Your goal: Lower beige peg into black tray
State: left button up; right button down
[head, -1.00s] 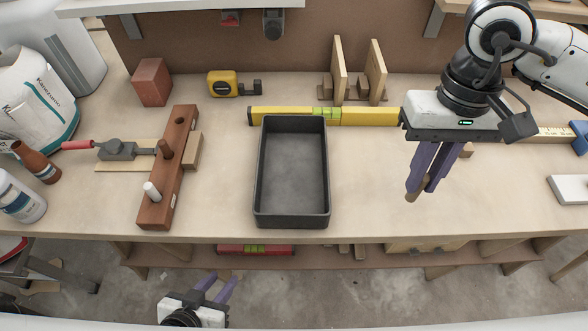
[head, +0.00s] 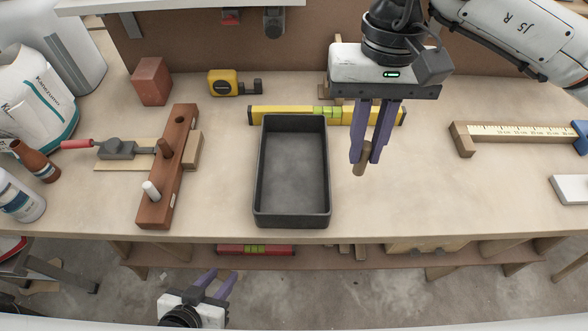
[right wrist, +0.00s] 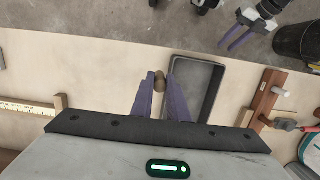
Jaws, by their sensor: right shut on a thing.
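The black tray (head: 291,222) stands near the front of the bench, and it also shows in the right wrist view (right wrist: 218,67). Its floor looks empty. My right gripper (head: 368,157) is shut on a brown-beige peg (head: 360,163) to the right of the tray. The peg hangs down, slightly tilted, and its upper part is hidden between the fingers. In the right wrist view the peg's end (right wrist: 159,83) shows between the purple fingertips. My left gripper (head: 220,282) is open and empty, low in front of the bench.
A yellow level (head: 270,115) lies behind the tray. A wooden piece with a ruler (head: 515,132) lies right. The bench between is clear.

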jog(key=b, duration=0.4)
send_over(294, 201)
notch_tip(294, 201, down, 4)
jog(key=shift+a+r, duration=0.1)
dwell(0.4)
notch_tip(294, 201, down, 7)
jog(key=b, duration=0.6)
dwell(0.6)
jog(key=shift+f+b, duration=1.55)
dwell(1.1)
jog(key=shift+f+b, duration=0.7)
jog(key=shift+f, duration=0.15)
dwell(0.5)
jog(key=c, duration=1.6)
grip_release()
jog(key=shift+c, duration=0.2)
